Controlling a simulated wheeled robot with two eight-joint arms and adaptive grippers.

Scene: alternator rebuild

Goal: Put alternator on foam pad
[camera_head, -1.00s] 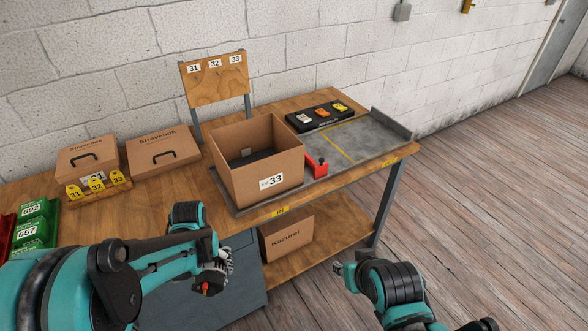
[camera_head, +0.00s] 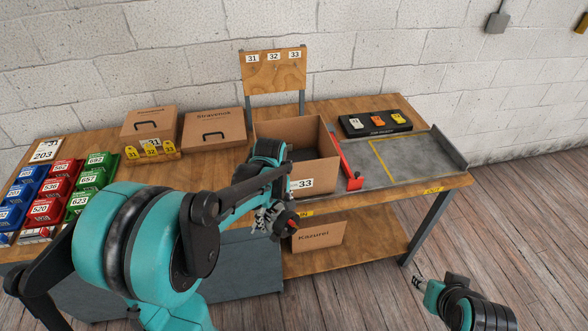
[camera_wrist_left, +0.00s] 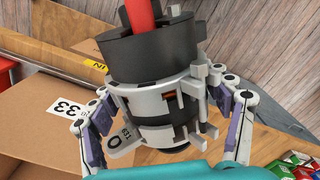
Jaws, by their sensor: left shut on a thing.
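My left gripper (camera_head: 278,221) is shut on the alternator (camera_wrist_left: 155,95), a grey-and-black cylindrical part with a red piece at its end. In the head view the alternator (camera_head: 285,226) shows small in the jaws, in front of the table's edge by the open cardboard box 33 (camera_head: 316,172). The wrist view shows fingers on both sides of it and the box (camera_wrist_left: 45,125) at left. A dark surface (camera_head: 303,155) lies inside the box; I cannot tell if it is the foam pad. My arm hides part of the box. My right gripper (camera_head: 418,282) is low at right, away from the table.
A red clamp-like part (camera_head: 349,172) stands right of the box on a grey metal tray (camera_head: 410,160). A black holder (camera_head: 374,124) lies behind. Closed cartons (camera_head: 214,130) and coloured bins (camera_head: 58,187) fill the left side. The yellow-marked tray area is clear.

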